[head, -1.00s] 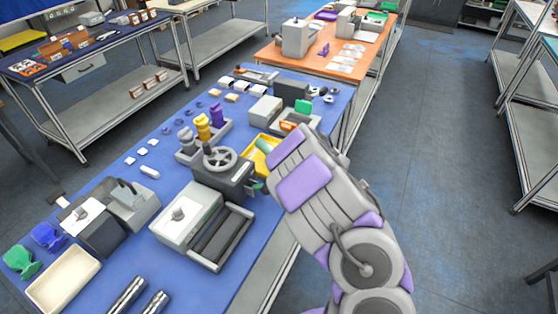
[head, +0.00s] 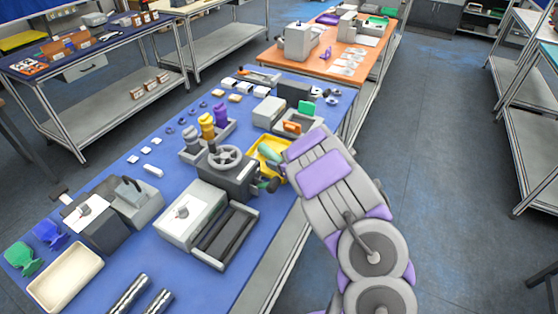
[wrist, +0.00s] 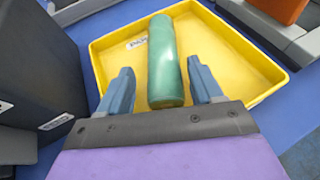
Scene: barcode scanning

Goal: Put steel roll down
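A green cylinder (wrist: 163,62) lies in the yellow tray (wrist: 225,40) in the wrist view; a small part of the cylinder (head: 266,156) shows in the head view. My gripper (wrist: 160,66) is open, with one blue-grey finger on each side of the cylinder's near end. A gap shows between each finger and the cylinder. Two shiny steel-looking rolls (head: 128,294) lie at the front of the blue table (head: 205,288) in the head view, away from my gripper. I cannot tell whether the green cylinder is steel.
A dark box (wrist: 38,70) stands close left of the tray in the wrist view. A grey device with a handwheel (head: 226,157) stands left of my gripper in the head view. An orange block in a grey holder (wrist: 280,12) is behind the tray.

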